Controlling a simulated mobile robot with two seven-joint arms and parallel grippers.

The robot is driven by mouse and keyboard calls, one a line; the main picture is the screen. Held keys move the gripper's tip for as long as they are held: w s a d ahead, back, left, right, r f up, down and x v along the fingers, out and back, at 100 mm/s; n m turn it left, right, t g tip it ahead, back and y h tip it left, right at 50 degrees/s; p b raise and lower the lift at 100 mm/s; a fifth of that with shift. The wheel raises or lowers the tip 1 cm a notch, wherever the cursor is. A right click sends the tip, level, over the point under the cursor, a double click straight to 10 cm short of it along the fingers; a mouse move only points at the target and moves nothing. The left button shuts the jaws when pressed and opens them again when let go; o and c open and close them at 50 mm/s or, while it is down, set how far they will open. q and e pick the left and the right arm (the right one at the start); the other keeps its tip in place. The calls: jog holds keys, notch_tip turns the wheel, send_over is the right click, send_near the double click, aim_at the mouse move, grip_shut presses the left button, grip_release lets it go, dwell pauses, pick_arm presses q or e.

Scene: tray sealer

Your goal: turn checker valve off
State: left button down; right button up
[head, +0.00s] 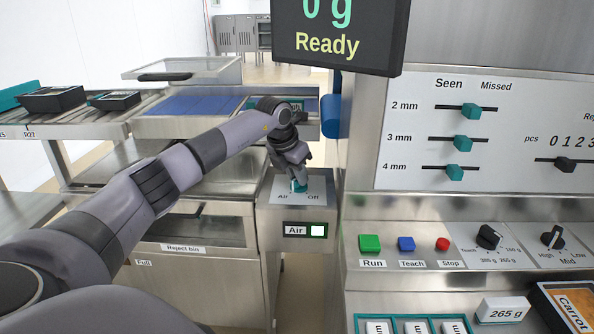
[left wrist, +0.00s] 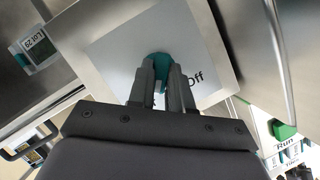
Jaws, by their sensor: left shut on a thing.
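The checker valve is a teal handle (head: 299,186) on a pale plate marked Air and Off, on top of a steel box. It also shows in the left wrist view (left wrist: 161,62), between my fingers. My left gripper (head: 296,178) reaches down over the plate and is shut on the teal handle; its fingers (left wrist: 161,82) stand on both sides of it. The handle's exact angle is mostly hidden by the fingers. The word Off shows to the right of the handle. The Air lamp (head: 317,231) on the box front is lit white. My right gripper is not in view.
A steel control panel (head: 450,245) with Run, Teach and Stop buttons stands close to the right. A display (head: 340,35) reading "0 g Ready" hangs above. The reject bin (head: 190,225) and a blue conveyor (head: 195,105) are to the left.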

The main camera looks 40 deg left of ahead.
pick_arm(q)
jog(key=n+p, duration=0.2)
jog(key=n+y+p, duration=0.1)
jog(key=shift+d+r, duration=0.15)
jog(key=shift+r, duration=0.1)
jog(key=shift+n+y, duration=0.3)
jog(key=shift+n, duration=0.3)
jog(key=n+p, duration=0.1)
jog(key=n+g+y, duration=0.1)
jog(key=n, duration=0.1)
jog(key=shift+w+d+f+n+p, duration=0.1)
jog(key=shift+w+n+p, duration=0.05)
jog(key=shift+n+p, duration=0.2)
jog(key=shift+n+y, duration=0.4)
jog(key=shift+n, duration=0.45)
jog(key=n+g, duration=0.1)
jog(key=n, duration=0.1)
jog(key=n+g, duration=0.1)
jog(key=n, duration=0.1)
jog(key=shift+w+y, duration=0.15)
jog(key=shift+y, duration=0.25)
jog(key=shift+n+g, duration=0.4)
jog(key=shift+n, duration=1)
